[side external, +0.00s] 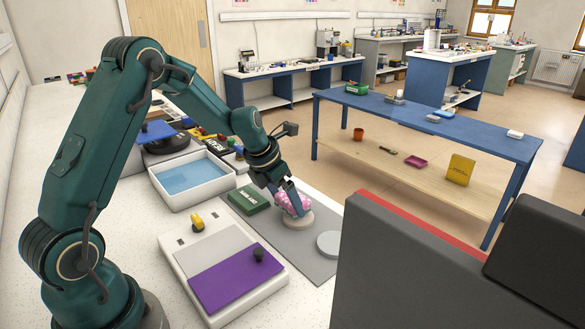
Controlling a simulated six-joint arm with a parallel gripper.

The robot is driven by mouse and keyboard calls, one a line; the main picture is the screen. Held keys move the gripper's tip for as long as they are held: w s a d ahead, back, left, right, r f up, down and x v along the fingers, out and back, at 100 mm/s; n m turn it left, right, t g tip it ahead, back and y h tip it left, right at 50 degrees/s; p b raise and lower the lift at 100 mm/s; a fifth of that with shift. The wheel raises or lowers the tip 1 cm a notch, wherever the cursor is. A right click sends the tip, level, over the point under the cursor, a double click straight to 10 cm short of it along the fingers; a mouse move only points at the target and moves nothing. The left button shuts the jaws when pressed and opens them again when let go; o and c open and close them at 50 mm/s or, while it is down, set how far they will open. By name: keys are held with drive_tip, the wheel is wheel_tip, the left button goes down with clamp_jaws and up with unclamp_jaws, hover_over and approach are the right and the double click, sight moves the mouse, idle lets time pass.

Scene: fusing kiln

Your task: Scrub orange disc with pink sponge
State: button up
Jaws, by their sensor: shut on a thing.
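A pink sponge (284,204) is in my gripper (296,207), which is shut on it. The gripper points down and the sponge is at the top of a beige round disc (299,223), seemingly touching it. The sponge and fingers hide part of the disc's top. The disc lies on a grey mat (285,242). No clearly orange disc shows; the beige one has only a dull tan tint. A light grey disc (329,244) lies on the mat to the right, apart from it.
A green box (248,199) sits at the mat's back left. A white tray (160,196) with blue inside stands further left. In front is a white panel with a purple sheet (234,280), a yellow knob (197,223) and a black knob (259,254). A dark grey block (420,270) fills the right foreground.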

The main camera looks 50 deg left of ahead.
sight(303, 222)
drive_tip(key=shift+f, duration=0.65)
idle(0.4)
drive_tip(key=shift+d, duration=2.15)
drive_tip(key=shift+a, duration=2.1)
drive_tip(key=shift+d, duration=2.1)
drive_tip(key=shift+a, duration=2.1)
drive_tip(key=shift+d, duration=2.1)
wheel_tip(303, 222, up, 7)
